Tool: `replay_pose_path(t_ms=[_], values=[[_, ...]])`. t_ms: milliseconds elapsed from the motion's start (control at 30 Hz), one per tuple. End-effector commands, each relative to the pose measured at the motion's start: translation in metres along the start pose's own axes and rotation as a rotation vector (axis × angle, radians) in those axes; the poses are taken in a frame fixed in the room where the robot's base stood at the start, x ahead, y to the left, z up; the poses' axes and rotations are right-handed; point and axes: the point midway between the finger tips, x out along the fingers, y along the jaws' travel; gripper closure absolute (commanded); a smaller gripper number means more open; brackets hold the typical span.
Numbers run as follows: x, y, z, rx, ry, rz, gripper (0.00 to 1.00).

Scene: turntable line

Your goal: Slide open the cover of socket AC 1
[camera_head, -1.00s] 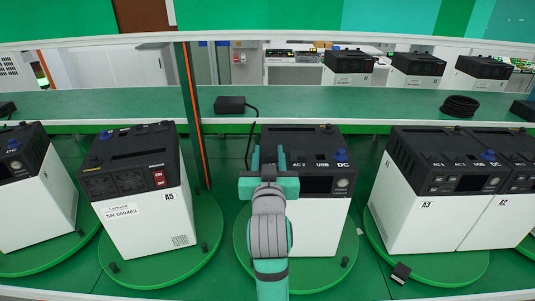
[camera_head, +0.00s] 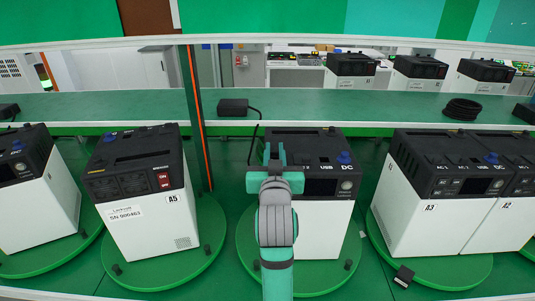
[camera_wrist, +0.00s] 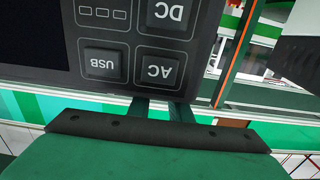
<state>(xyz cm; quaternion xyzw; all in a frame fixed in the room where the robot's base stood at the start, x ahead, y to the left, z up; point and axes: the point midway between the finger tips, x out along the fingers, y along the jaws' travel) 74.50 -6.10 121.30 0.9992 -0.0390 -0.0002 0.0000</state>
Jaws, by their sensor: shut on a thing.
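The middle power station (camera_head: 325,230) has a white body and a black top. Its top row reads partly "2", USB and DC, with a blue cap by DC. My gripper (camera_head: 274,153) is at the left end of that row and hides the AC 1 label and socket cover. In the wrist view my gripper's fingers (camera_wrist: 165,109) reach past the edge of the black front panel (camera_wrist: 130,50), close together. That panel shows AC, USB and DC buttons upside down. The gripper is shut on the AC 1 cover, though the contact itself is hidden.
The power station stands on a round green turntable (camera_head: 258,270). Station A5 (camera_head: 150,225) is to the left; stations A3 (camera_head: 415,220) and A2 (camera_head: 500,225) are to the right. A black adapter (camera_head: 233,106) with a cable lies on the shelf behind, beside an orange-edged post (camera_head: 198,120).

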Motion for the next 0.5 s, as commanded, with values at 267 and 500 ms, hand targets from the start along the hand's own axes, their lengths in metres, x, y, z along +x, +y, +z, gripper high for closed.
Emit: replay_pose_path(t_ms=[267, 500], values=[[-0.0005, 0.0026, -0.0007, 0.0, 0.002, 0.004, 0.62], [-0.0009, 0.0018, -0.0004, 0.0, 0.001, 0.003, 0.62]])
